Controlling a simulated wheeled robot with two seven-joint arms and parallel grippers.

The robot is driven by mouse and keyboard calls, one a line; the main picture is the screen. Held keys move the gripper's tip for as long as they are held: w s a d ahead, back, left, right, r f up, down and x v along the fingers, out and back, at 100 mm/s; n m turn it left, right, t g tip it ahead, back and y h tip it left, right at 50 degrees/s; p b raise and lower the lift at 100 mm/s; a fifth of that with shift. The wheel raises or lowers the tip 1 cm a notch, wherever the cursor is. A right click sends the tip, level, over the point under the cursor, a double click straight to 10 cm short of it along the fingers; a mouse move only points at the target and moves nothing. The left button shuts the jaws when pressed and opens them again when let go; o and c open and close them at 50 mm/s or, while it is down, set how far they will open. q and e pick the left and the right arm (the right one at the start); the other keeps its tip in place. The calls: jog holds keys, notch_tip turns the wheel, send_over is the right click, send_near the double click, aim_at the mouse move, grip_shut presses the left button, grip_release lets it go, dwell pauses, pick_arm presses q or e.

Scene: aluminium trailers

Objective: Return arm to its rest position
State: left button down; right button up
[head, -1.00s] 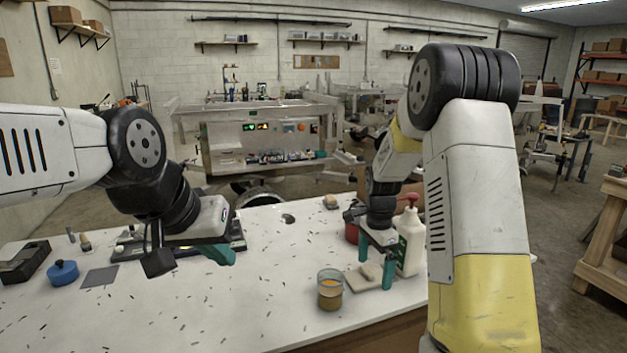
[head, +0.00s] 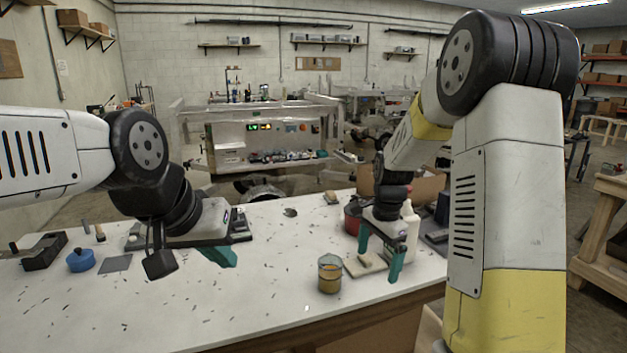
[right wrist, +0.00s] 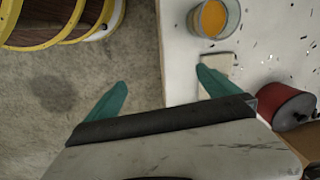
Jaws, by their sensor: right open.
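My right arm rises on the right of the head view. Its gripper (head: 380,252) is open and empty, with teal fingers spread above the table near its right side. In the right wrist view the open fingers (right wrist: 160,95) straddle the table's edge, one over the floor and one over the table. A pale flat block (head: 365,264) lies on the table below it and shows beyond one finger in the wrist view (right wrist: 218,65). My left gripper (head: 218,255) hangs low over the table's left part; its fingers overlap, so its opening is unclear.
A glass of amber liquid (head: 330,275) stands left of the block. A white bottle (head: 411,230) and a red can (head: 352,217) stand close behind my right gripper. A blue round container (head: 80,260) is at left.

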jog(key=s+a+r+n+t, duration=0.1)
jog(key=s+r+n+t, duration=0.1)
jog(key=s+r+n, duration=0.4)
jog(key=s+r+n+t+y, duration=0.1)
jog(key=s+r+n+t, duration=0.2)
jog(key=s+r+n, duration=0.3)
jog(key=s+r, duration=0.4)
jog(key=s, duration=0.5)
jog(key=shift+s+a+r+n+y, duration=0.3)
jog(key=shift+s+a, duration=0.05)
jog(key=shift+a, duration=0.05)
